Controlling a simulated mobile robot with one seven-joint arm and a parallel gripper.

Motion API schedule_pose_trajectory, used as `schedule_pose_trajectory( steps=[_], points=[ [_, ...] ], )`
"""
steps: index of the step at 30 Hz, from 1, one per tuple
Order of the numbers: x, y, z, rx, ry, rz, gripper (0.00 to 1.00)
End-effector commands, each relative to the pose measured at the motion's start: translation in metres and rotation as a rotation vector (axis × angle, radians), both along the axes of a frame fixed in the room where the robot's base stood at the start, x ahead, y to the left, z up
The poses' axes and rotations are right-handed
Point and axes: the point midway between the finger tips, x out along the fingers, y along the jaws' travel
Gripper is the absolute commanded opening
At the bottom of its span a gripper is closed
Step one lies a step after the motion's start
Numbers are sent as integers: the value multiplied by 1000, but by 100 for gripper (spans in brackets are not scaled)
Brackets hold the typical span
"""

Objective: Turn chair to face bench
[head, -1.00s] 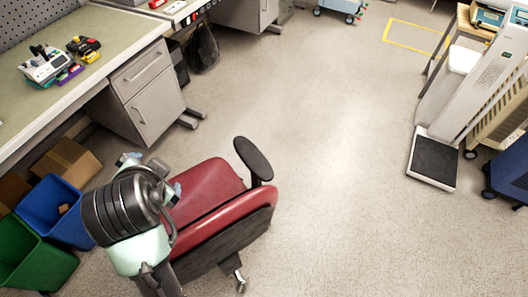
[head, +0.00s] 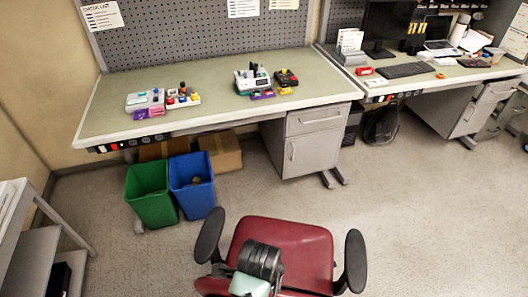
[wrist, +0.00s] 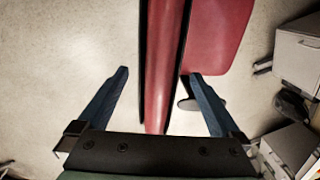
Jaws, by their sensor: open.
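The red chair (head: 285,245) stands at the bottom middle of the head view, its seat toward the bench (head: 215,90) and black armrests on both sides. Its backrest is on the near side, partly cut off by the frame and partly hidden by my arm. My gripper shows in the wrist view (wrist: 158,75) with its two blue fingers wide apart. The red and black backrest edge (wrist: 165,60) runs between the fingers, and I see a gap on each side. The seat lies to the right there. The fingers are hidden in the head view.
Green (head: 150,192) and blue (head: 192,183) bins stand under the bench, left of the chair. A drawer cabinet (head: 312,140) is beyond the chair. A grey shelf cart (head: 30,235) is at the left edge. The floor to the right is clear.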

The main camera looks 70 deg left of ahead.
Motion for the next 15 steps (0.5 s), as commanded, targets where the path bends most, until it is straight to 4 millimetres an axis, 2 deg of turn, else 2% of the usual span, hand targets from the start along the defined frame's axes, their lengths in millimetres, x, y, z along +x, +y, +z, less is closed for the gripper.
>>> schedule_pose_trajectory(
  steps=[6,15],
  points=[
    [2,3,-36,-2,1,2,100],
    [3,5,-55,1,-1,1,100]
  ],
)
